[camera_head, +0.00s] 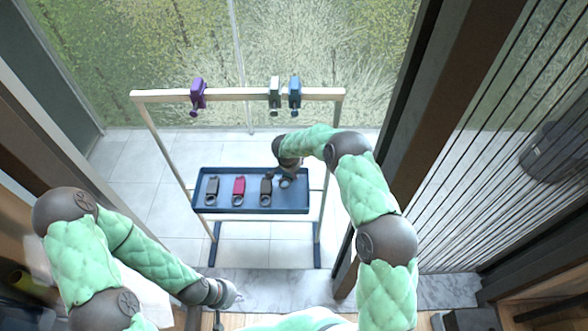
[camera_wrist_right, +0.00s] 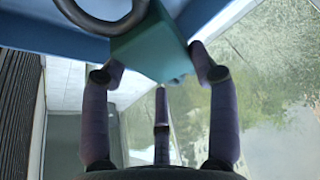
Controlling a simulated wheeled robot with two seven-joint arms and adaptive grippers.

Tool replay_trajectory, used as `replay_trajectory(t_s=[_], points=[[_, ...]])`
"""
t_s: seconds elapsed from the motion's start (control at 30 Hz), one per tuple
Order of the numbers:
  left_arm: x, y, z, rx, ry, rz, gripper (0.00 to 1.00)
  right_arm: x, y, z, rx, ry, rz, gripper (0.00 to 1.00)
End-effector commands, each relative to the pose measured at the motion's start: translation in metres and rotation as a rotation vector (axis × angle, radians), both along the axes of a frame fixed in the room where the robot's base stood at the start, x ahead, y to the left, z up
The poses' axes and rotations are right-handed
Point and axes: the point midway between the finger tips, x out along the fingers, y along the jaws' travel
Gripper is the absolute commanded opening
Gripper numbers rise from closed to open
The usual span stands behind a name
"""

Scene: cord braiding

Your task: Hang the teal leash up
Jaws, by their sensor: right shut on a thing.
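The teal leash (camera_head: 287,183) is at the right end of the blue tray, mostly hidden by my right gripper (camera_head: 286,172). In the right wrist view its teal block (camera_wrist_right: 150,48) sits between the fingers of my right gripper (camera_wrist_right: 160,75), which is shut on it. I cannot tell whether the leash is lifted clear of the tray. The rack's pale top bar (camera_head: 240,94) stands above and behind the tray. My left gripper (camera_head: 232,295) is low in front of the rack, away from the leashes; its fingers are too small to judge.
The blue tray (camera_head: 250,211) also holds a dark grey leash (camera_head: 212,188), a red leash (camera_head: 239,188) and a brownish one (camera_head: 266,190). A purple item (camera_head: 198,92), a whitish one (camera_head: 274,91) and a blue one (camera_head: 295,92) hang on the bar. Bar between purple and whitish is free.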

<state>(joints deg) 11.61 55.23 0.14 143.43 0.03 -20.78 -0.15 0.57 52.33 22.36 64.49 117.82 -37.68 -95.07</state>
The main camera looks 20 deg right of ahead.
Motion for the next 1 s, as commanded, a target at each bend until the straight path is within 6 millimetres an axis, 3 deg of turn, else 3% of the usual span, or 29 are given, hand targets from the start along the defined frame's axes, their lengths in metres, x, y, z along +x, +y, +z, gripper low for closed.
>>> replay_trajectory(t_s=[0.7,0.73,0.8,1.0], points=[[0.0,0.0,0.008,0.0,0.0,0.0,0.0,0.001,0.0,-0.009,0.0,-0.002,-0.001,0.05],[0.0,0.0,0.007,0.0,0.0,0.0,0.0,0.0,0.0,-0.01,-0.001,-0.002,0.0,0.66],[0.0,0.0,0.007,0.0,0.0,0.0,0.0,0.0,0.0,-0.01,0.0,-0.001,0.0,0.84],[0.0,0.0,0.007,0.0,0.0,0.0,0.0,0.0,0.0,-0.01,0.0,-0.001,0.0,0.84]])
